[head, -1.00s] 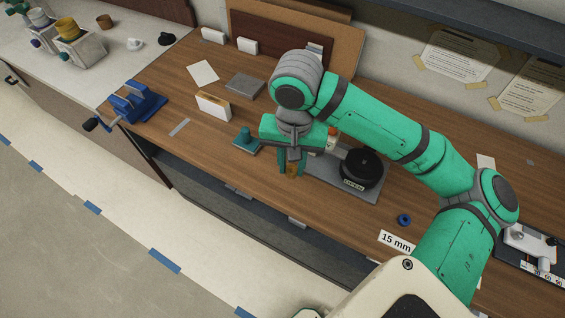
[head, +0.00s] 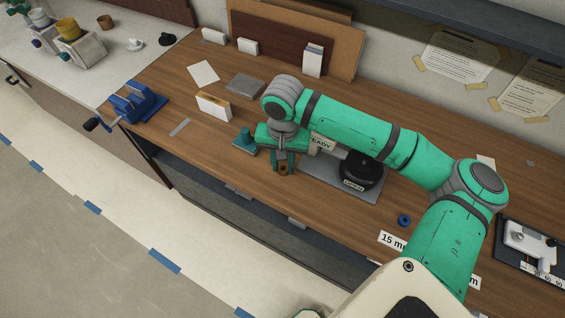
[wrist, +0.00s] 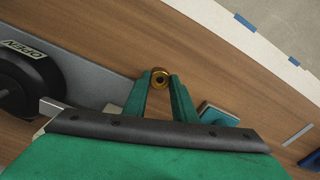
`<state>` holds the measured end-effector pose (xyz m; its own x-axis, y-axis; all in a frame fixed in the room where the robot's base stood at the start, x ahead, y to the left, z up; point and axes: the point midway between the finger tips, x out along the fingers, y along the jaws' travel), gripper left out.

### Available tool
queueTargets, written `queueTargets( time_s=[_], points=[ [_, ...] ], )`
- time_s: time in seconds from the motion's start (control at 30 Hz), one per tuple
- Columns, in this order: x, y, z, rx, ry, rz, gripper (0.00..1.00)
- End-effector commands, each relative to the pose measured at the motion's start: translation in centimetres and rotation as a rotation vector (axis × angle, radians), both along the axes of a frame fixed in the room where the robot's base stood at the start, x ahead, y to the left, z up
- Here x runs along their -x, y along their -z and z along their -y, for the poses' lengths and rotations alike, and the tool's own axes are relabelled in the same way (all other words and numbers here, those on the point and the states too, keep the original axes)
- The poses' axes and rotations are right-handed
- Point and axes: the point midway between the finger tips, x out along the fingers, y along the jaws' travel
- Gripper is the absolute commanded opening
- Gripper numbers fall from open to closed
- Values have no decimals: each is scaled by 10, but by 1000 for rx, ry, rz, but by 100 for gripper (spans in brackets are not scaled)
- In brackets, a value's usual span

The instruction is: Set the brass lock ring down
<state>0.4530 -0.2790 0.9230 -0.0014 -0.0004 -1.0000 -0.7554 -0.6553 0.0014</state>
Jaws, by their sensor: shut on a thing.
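The brass lock ring (wrist: 160,78) sits between the fingertips of my gripper (wrist: 159,80) in the wrist view, with its hole facing the camera. My gripper is shut on it. In the head view the ring (head: 283,169) is a small brown-gold spot at the fingertips of my gripper (head: 283,168), over the front part of the wooden bench (head: 225,185). I cannot tell whether the ring touches the bench top.
A black round device labelled OPEN (head: 362,172) stands on a grey plate (head: 315,180) right of my gripper. A teal block (head: 245,142) is close on the left. A blue ring (head: 404,220) lies farther right. Bare wood lies near the bench's front edge.

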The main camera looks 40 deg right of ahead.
Motion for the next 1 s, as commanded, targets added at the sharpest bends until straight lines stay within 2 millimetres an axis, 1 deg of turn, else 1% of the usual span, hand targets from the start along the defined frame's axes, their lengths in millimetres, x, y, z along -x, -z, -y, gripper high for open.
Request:
queueTargets(
  time_s=[0.27,0.3,0.33,0.37,0.67,0.77,0.87,1.0],
  points=[
    [0,2,-1,-2,-1,1,0],
    [-1,2,-1,-1,-1,1,32],
    [-1,2,-1,-1,-1,1,39],
    [-1,2,-1,-1,-1,1,43],
    [-1,1,-1,-1,-3,1,43],
    [-1,-3,-1,0,-2,1,43],
    [-1,-16,-1,-1,-2,2,43],
    [-1,-42,-2,0,-2,4,43]
  ],
)
